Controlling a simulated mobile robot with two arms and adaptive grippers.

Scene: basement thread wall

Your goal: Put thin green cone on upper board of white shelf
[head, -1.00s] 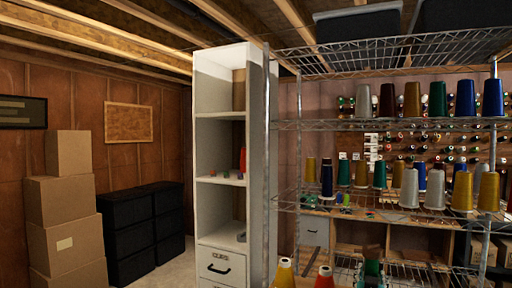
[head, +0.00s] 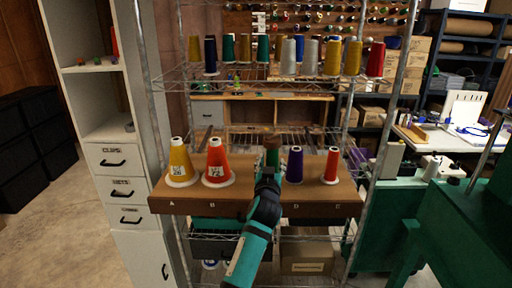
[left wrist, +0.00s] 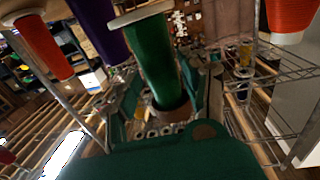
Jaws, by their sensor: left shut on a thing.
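The thin green cone (head: 273,158) stands between the orange-red and purple cones over the wooden rack board (head: 232,202). My left gripper (head: 268,180) reaches it from the front and is shut on it. In the left wrist view the green cone (left wrist: 155,62) lies between the fingers of my left gripper (left wrist: 163,100). I cannot tell whether its base still touches the rack. The white shelf (head: 128,62) stands at the left; its upper board (head: 92,68) carries small items and a red cone (head: 115,42). My right gripper is not in view.
Yellow (head: 180,165) and orange-red (head: 217,163) cones stand left of the green one, purple (head: 294,166) and red (head: 332,166) cones right. A wire rack post (head: 150,100) rises between rack and white shelf. Open floor (head: 50,225) lies front left.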

